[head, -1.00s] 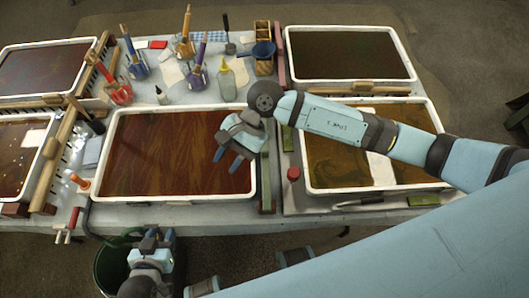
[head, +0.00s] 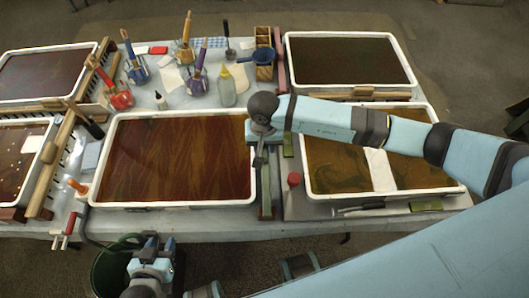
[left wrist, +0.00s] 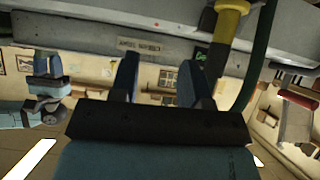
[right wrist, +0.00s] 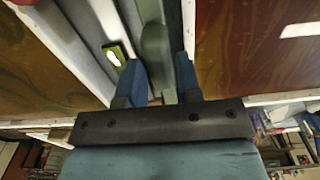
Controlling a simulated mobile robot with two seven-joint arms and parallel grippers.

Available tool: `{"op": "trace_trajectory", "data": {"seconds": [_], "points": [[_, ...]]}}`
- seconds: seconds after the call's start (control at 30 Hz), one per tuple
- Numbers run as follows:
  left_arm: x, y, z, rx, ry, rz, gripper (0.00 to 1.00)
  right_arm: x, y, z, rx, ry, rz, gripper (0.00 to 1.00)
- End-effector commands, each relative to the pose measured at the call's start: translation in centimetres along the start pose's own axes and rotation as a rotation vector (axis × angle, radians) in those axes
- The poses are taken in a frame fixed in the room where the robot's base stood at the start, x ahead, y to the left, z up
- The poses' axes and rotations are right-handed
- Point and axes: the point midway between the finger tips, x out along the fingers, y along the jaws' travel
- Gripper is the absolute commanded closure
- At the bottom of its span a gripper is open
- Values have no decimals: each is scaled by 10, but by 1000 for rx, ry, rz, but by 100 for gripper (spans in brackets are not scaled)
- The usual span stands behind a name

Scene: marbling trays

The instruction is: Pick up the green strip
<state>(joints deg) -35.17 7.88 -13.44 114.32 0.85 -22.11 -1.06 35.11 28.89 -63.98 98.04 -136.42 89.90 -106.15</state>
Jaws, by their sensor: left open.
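A long green strip (head: 267,190) lies lengthwise in the narrow gap between the front middle tray and the front right tray. My right gripper (head: 260,160) is over the far part of it, pointing down. In the right wrist view, a green piece (right wrist: 154,45) runs between the parted fingers of that gripper (right wrist: 158,78); contact cannot be told. A shorter green strip (head: 426,205) lies in front of the front right tray. My left gripper (head: 160,243) is low at the table's near side, away from the strips; its fingers (left wrist: 158,78) are apart and empty.
The front middle tray (head: 175,204) and front right tray (head: 312,180) flank the gap. A small green block (head: 288,144) is near the gripper. A dark bucket (head: 106,270) stands below the table edge.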

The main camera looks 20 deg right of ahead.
Motion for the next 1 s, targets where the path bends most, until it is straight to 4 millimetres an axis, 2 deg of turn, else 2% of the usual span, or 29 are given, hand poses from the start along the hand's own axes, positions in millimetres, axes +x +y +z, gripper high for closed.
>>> {"op": "trace_trajectory", "data": {"seconds": [0.3, 0.6, 0.73, 1.0], "points": [[-4, -1, -5, 6, 3, -1, 57, 43, 1, -2, 2, -4, 0, 68], [-4, 0, -6, 6, 4, -1, 57, 49, 1, -3, 0, -1, 0, 68], [-4, 0, -7, 6, 6, -1, 57, 49, 1, -3, 0, -1, 0, 94], [-5, 0, -8, 6, 9, 0, 57, 48, 1, -3, 1, -1, -1, 94]]}}
